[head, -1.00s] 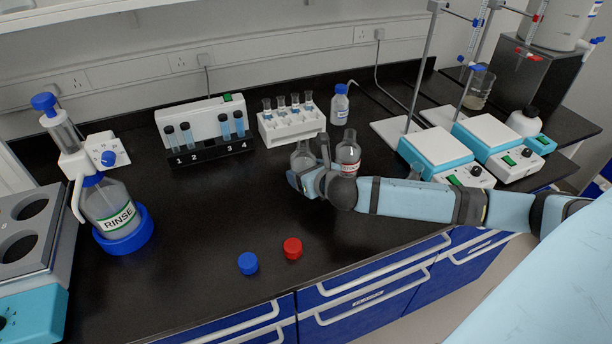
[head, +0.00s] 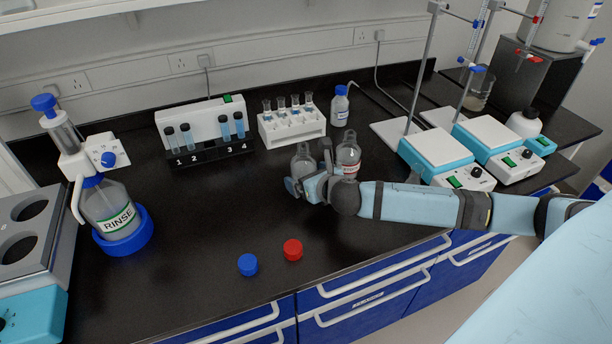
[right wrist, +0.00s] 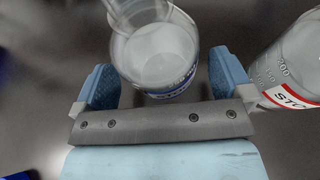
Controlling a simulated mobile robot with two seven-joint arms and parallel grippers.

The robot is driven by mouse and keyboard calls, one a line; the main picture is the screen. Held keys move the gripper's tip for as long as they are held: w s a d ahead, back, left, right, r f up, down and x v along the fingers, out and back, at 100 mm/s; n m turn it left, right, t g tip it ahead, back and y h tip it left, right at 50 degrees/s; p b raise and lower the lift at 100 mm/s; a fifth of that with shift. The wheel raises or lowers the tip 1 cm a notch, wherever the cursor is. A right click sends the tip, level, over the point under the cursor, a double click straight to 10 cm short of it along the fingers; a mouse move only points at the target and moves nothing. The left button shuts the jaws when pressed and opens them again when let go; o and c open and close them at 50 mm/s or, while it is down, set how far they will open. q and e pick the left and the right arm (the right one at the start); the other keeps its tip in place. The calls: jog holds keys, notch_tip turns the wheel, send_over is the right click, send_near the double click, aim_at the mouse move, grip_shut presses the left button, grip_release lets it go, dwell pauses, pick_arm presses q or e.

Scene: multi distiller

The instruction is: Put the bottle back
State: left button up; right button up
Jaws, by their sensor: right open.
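A clear open glass bottle (head: 302,160) stands on the black bench, partly hidden by my right gripper. In the right wrist view this bottle (right wrist: 158,62) has a blue-edged label and sits between the two blue finger pads. My right gripper (head: 308,168) is open around it; a small gap shows at the right pad, and contact at the left pad is unclear. A second clear bottle (head: 348,155) with a red label stands just right of the gripper. It also shows in the right wrist view (right wrist: 295,62). My left gripper is not in view.
A blue cap (head: 248,264) and a red cap (head: 293,250) lie near the front. A white tube rack (head: 292,126) and small labelled bottle (head: 340,105) stand behind. Hotplates (head: 436,150) are right, a RINSE bottle (head: 112,212) left. The middle bench is clear.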

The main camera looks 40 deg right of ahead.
jog(key=v, duration=1.1)
jog(key=shift+s+f, duration=0.1)
